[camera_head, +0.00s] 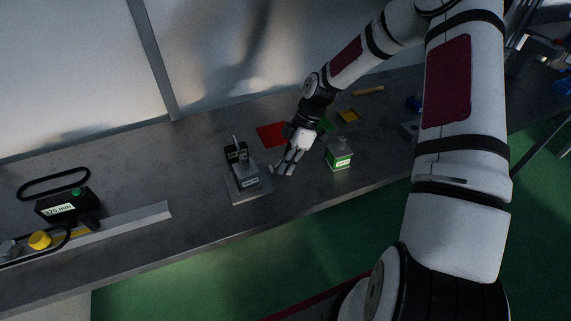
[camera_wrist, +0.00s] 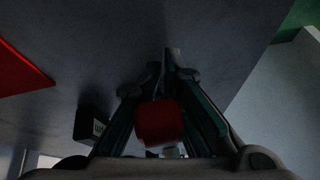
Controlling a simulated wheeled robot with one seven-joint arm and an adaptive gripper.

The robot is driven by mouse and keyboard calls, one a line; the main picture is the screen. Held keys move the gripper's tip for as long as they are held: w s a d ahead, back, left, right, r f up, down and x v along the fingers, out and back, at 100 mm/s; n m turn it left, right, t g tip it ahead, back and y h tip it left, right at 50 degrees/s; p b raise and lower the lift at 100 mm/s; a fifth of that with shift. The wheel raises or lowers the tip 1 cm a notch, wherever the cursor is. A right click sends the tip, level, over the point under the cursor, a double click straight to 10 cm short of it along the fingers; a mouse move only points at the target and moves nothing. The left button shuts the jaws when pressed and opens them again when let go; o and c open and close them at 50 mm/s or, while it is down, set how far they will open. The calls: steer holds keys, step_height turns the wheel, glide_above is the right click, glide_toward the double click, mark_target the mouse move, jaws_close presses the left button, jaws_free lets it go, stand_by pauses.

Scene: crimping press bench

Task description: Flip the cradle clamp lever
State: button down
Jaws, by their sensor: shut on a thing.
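A small grey fixture (camera_head: 247,184) with a labelled block stands on a flat base plate on the bench. A thin pale lever (camera_head: 236,144) stands up at its back beside a black labelled box (camera_head: 238,154); I take this for the cradle clamp lever but cannot read the labels. My gripper (camera_head: 282,170) is just right of the fixture, pointing down, with a gap to the lever. In the wrist view, the fingers (camera_wrist: 170,62) close together around a dark red blunt piece (camera_wrist: 160,123), which sits between them near the palm. The head view hides this piece.
A green-labelled clear-topped box (camera_head: 339,157) stands right of my gripper. At left are a black display unit (camera_head: 66,205), a yellow knob (camera_head: 39,240) and a long metal rail (camera_head: 130,219).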

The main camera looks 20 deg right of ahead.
steer(key=shift+w+d, duration=0.15)
steer(key=shift+w, duration=0.1)
steer(key=c, duration=1.8)
jaws_free()
steer(key=shift+o, duration=0.6)
steer(key=shift+s, duration=0.1)
steer(key=v, duration=1.2)
